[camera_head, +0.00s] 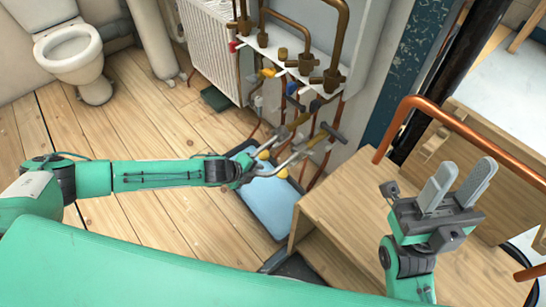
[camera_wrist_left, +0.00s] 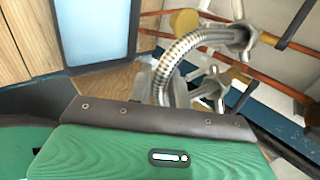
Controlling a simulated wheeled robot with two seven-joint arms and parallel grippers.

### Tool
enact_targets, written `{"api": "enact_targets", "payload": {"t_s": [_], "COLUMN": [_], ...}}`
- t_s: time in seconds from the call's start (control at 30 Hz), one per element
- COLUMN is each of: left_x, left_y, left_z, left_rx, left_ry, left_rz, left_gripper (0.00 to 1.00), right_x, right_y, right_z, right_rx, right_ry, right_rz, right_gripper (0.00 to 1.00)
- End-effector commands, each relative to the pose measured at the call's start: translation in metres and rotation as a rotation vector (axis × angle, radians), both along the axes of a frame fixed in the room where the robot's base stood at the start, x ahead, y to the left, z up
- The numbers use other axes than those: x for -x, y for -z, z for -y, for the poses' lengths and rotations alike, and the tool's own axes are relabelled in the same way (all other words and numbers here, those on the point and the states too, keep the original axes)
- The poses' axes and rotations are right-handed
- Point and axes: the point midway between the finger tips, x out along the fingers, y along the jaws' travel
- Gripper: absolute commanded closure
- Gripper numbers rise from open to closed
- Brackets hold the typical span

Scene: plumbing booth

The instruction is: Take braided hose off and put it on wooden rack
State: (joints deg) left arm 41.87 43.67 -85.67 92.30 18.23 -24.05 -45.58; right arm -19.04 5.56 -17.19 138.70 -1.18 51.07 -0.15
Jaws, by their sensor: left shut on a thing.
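The silver braided hose (camera_wrist_left: 192,45) shows in the left wrist view as an arch running from a metal valve fitting (camera_wrist_left: 238,38) down to my left gripper (camera_wrist_left: 170,92). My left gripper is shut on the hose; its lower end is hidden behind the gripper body. My right gripper (camera_head: 463,184) is open and empty above the wooden furniture on the right. A notched wooden piece (camera_head: 434,143) stands there; I cannot tell whether it is the rack.
A wooden bench top (camera_head: 345,190) lies right of the valves, with a copper pipe (camera_head: 455,118) running above it. Brass pipes (camera_head: 292,22) and a white radiator (camera_head: 207,45) stand behind. A blue pad (camera_head: 268,200) lies below my left gripper. The floor at left is clear.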

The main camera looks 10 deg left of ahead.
Motion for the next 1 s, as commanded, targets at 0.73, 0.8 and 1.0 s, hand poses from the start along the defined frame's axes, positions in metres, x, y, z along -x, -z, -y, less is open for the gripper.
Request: {"api": "enact_targets", "payload": {"t_s": [0.73,0.8,1.0], "left_x": [0.04,0.044,0.055], "left_y": [-0.002,-0.001,-0.001], "left_z": [-0.031,-0.034,-0.043], "left_rx": [0.0,0.0,0.0], "left_ry": [-0.001,-0.001,-0.001], "left_rz": [-0.001,-0.001,-0.002], "left_gripper": [1.0,1.0,1.0], "right_x": [0.0,0.0,0.0], "right_y": [-0.025,-0.027,-0.032], "right_z": [0.0,0.0,0.0], "right_rx": [0.0,0.0,0.0], "right_ry": [-0.002,-0.002,-0.002], "right_rz": [0.0,0.0,0.0], "right_gripper": [0.64,0.64,0.64]}}
